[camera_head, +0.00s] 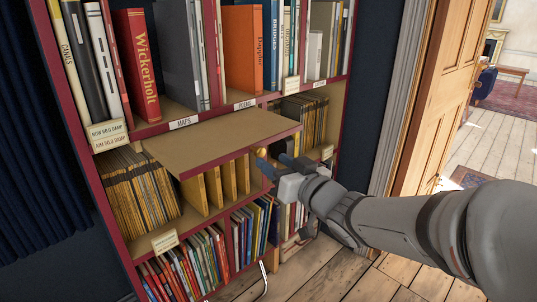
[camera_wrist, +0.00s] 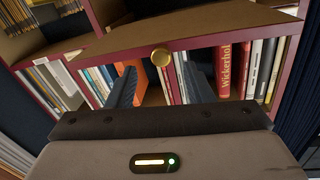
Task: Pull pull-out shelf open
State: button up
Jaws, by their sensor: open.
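The pull-out shelf (camera_head: 215,135) is a tan board with a dark red front edge, and it sticks out from the bookcase at mid height. It also shows in the wrist view (camera_wrist: 190,30). A round brass knob (camera_head: 261,152) sits on its front edge and shows in the wrist view (camera_wrist: 160,57). My gripper (camera_head: 272,163) is close to the knob. In the wrist view, its two dark fingers (camera_wrist: 160,76) are apart, with the knob just beyond their tips and roughly centred between them. Nothing is held. Whether a finger touches the knob I cannot tell.
The dark red bookcase (camera_head: 105,190) holds books above, beside and below the shelf, including a red book (camera_head: 137,65) and an orange book (camera_head: 242,48). A wooden door (camera_head: 428,95) stands open at the right. Bare wooden floor (camera_head: 350,280) lies in front.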

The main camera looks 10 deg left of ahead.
jog(key=shift+p+v, duration=0.3)
jog(key=shift+v, duration=1.7)
jog(key=d+r+m+g+h+p, duration=0.1)
jog(key=d+r+m+h+p, duration=0.15)
jog(key=d+h+p, duration=0.5)
jog(key=d+r+m+h+p, duration=0.1)
jog(key=d+m+h+p, duration=0.25)
jog(key=d, duration=0.65)
jog(key=s+d+r+m+g+h+p, duration=0.1)
jog(key=s+d+g+p, duration=0.2)
jog(key=s, duration=0.4)
jog(key=s+d+r+g+h+p, duration=0.1)
jog(key=s+d+g+p, duration=0.2)
jog(key=s+g+p, duration=0.2)
jog(key=s+p, duration=0.1)
jog(key=s, duration=0.2)
jog(key=shift+r+m+p, duration=0.25)
jog(key=shift+m+p, duration=0.05)
jog(key=shift+m, duration=0.1)
jog(key=shift+a, duration=0.1)
